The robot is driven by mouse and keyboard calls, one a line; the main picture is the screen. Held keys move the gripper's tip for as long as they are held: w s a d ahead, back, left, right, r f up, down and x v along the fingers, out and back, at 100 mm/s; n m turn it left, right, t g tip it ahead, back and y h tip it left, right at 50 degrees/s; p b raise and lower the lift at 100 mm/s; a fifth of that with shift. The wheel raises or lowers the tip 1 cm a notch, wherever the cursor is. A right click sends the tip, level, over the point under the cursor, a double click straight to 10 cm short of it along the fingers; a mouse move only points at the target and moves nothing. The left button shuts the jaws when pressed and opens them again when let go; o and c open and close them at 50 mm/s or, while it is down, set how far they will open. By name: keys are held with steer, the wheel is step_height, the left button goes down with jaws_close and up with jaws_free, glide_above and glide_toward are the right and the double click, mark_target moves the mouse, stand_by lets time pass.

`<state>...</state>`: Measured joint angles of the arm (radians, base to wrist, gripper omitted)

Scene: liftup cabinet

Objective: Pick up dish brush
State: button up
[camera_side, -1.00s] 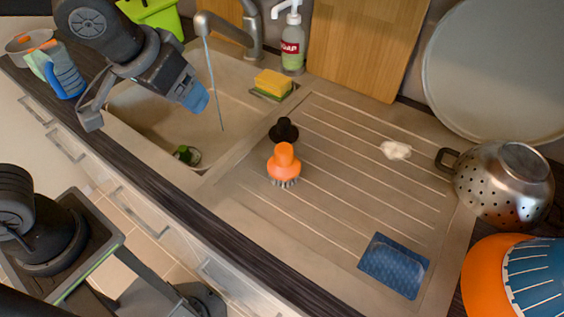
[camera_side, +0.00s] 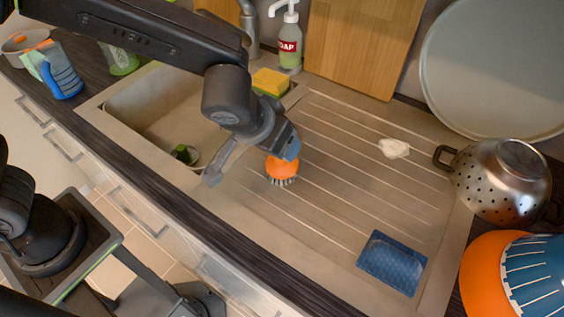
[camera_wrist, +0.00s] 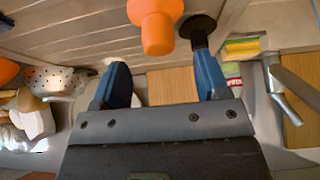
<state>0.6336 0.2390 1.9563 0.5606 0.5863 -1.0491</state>
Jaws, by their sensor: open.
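The dish brush (camera_side: 281,168) has an orange rounded handle and grey bristles. It stands bristles down on the ribbed drainboard (camera_side: 330,190), right of the sink. In the side view my gripper (camera_side: 252,158) is at the brush and hides its upper part. In the wrist view the orange handle (camera_wrist: 157,25) shows ahead of and between my two blue fingertips (camera_wrist: 160,82). My gripper is open, with nothing between the fingers. I cannot tell from these frames whether a finger touches the brush.
A black sink plug (camera_wrist: 197,28) is close to the brush and near one finger in the wrist view. A sponge (camera_side: 270,82), soap bottle (camera_side: 290,45) and faucet stand behind. A blue cloth (camera_side: 393,263), white scrap (camera_side: 394,148) and colander (camera_side: 500,180) are to the right.

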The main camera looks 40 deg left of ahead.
mark_target(278, 170)
steer(key=shift+x, duration=2.75)
steer(key=shift+s, duration=0.1)
steer(key=shift+c, duration=0.3)
steer(key=c, duration=1.1)
steer(key=shift+o, duration=0.2)
steer(key=shift+r, duration=0.15)
